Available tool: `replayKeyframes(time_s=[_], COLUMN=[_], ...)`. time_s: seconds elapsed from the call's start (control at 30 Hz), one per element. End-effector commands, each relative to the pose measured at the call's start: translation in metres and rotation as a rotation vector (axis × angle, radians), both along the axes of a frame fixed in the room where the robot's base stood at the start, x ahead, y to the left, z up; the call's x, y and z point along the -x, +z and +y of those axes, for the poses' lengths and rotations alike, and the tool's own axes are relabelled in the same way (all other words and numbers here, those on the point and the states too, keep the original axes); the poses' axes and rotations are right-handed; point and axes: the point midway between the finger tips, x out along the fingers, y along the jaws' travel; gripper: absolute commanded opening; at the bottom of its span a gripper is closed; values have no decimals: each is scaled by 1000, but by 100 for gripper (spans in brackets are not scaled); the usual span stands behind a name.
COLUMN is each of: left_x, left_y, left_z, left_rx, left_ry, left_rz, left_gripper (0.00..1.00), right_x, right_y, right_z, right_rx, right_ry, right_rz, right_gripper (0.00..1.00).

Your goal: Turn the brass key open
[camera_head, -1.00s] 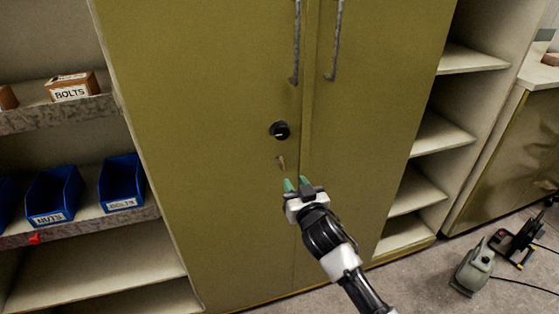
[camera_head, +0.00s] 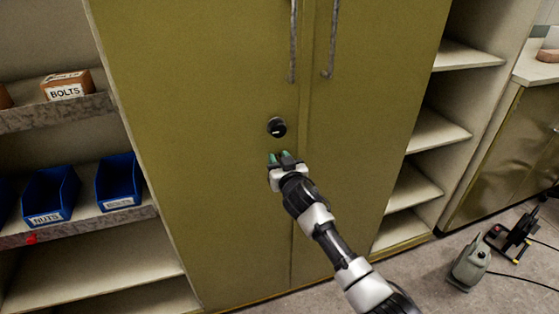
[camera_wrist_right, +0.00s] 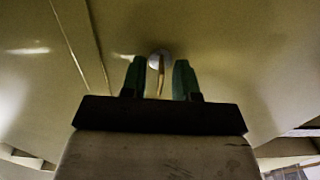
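The brass key (camera_wrist_right: 161,78) shows in the right wrist view as a thin upright strip in front of a pale round fitting (camera_wrist_right: 158,58) on the cabinet door. My right gripper (camera_head: 280,158) is at the door just below a round black lock (camera_head: 277,127). Its green-tipped fingers are apart on either side of the key in the right wrist view, with a gap visible on both sides. In the head view the gripper hides the key. My left gripper is not in view.
The olive cabinet (camera_head: 215,200) has two closed doors with long vertical handles (camera_head: 332,40). Open shelves stand on both sides, with blue bins (camera_head: 118,182) and a bolts box (camera_head: 67,86) at left. A grey-green machine (camera_head: 470,266) is on the floor at right.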

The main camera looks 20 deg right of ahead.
Motion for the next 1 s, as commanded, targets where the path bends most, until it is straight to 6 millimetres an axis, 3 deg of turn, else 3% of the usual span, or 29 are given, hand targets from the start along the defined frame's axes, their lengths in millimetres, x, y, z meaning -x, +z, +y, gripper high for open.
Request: replayKeyframes(time_s=[0.07,0.27,0.67,1.0], left_x=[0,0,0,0], left_y=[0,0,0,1], left_z=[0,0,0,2], left_rx=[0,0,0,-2], left_ry=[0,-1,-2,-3], left_rz=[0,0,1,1], left_gripper=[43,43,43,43], right_x=[0,0,0,0], right_y=[0,0,0,-1], right_z=[0,0,0,2], right_rx=[0,0,29,234], right_ry=[0,0,0,0], right_rz=[0,1,0,-7], right_gripper=[30,0,0,0])
